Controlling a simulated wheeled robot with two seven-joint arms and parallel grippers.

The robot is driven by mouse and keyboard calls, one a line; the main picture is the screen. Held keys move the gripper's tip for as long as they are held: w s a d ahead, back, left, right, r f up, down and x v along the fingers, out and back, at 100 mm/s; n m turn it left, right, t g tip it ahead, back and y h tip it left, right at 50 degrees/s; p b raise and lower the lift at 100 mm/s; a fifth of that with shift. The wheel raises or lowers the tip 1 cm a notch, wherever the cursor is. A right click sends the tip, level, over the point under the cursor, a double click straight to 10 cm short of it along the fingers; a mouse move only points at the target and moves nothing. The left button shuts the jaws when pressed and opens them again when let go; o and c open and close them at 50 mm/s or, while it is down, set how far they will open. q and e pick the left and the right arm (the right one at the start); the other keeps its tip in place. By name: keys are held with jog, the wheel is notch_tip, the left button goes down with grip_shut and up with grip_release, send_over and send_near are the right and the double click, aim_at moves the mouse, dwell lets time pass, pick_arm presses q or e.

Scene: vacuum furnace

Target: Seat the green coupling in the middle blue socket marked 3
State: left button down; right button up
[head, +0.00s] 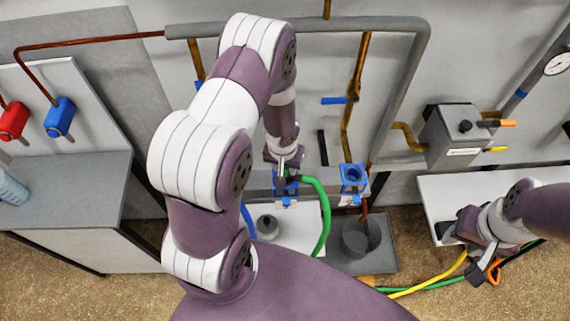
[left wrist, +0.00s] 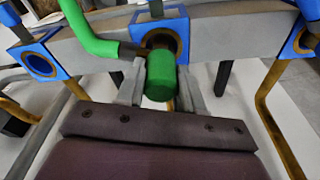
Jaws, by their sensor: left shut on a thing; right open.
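The green coupling (left wrist: 160,76) is between the two fingers of my left gripper (left wrist: 163,84), which is shut on it. A dark elbow joins it to a green hose (left wrist: 90,30). The middle blue socket (left wrist: 183,30) is right behind the coupling, its brass ring partly covered. I cannot tell whether the coupling's end is inside the ring. In the head view my left gripper (head: 287,170) is over the middle blue socket (head: 286,188) and hides much of it. No number is legible. My right gripper (head: 488,268) is open at the right, low by the hoses.
Another blue socket (head: 353,172) is to the right on the grey rail, and one shows at the left in the left wrist view (left wrist: 40,65). A grey bucket (head: 361,238) stands below. Yellow hose (head: 430,282) lies near my right gripper. Pipes run up the wall behind.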

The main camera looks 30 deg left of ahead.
pick_arm(q)
jog(key=shift+f+b, duration=0.25)
jog(key=shift+b, duration=0.05)
dwell(0.5)
jog(key=c, duration=0.6)
grip_release()
jog(key=shift+c, duration=0.2)
jog(key=shift+s+r, duration=0.1)
notch_tip(320, 180, up, 12)
jog(key=s+p, duration=0.1)
jog(key=p, duration=0.4)
jog(key=shift+s+d+r+p, duration=0.2)
jog(key=shift+s+p, duration=0.1)
jog(key=shift+s, duration=0.1)
